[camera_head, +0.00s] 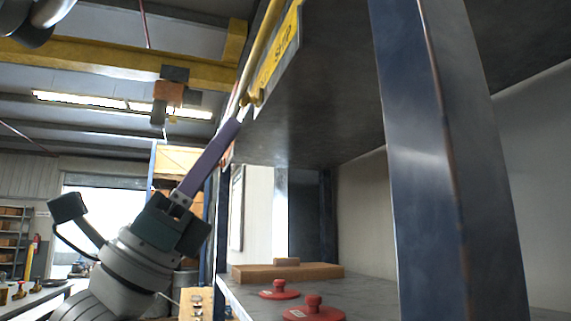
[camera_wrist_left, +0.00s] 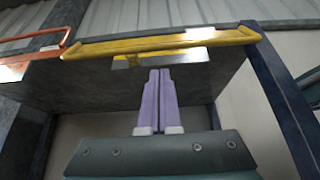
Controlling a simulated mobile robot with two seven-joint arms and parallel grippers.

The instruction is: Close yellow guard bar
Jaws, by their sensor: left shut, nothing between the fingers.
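The yellow guard bar (camera_head: 262,45) runs along the front edge of the upper shelf, beside a yellow lettered plate (camera_head: 280,52). In the left wrist view the guard bar (camera_wrist_left: 160,43) spans the shelf front, with bent ends. My left gripper (camera_head: 236,126) has its long purple fingers together and empty, pointing up toward the near underside of the bar. In the left wrist view the left gripper's fingertips (camera_wrist_left: 160,73) sit just below the bar's middle; I cannot tell if they touch it. My right gripper does not show.
A blue upright post (camera_head: 430,150) stands at the right. The lower shelf holds red knobbed discs (camera_head: 314,308) and a brown board (camera_head: 286,272). An orange bar (camera_wrist_left: 38,56) is left of the yellow one. A yellow overhead beam (camera_head: 110,60) crosses behind.

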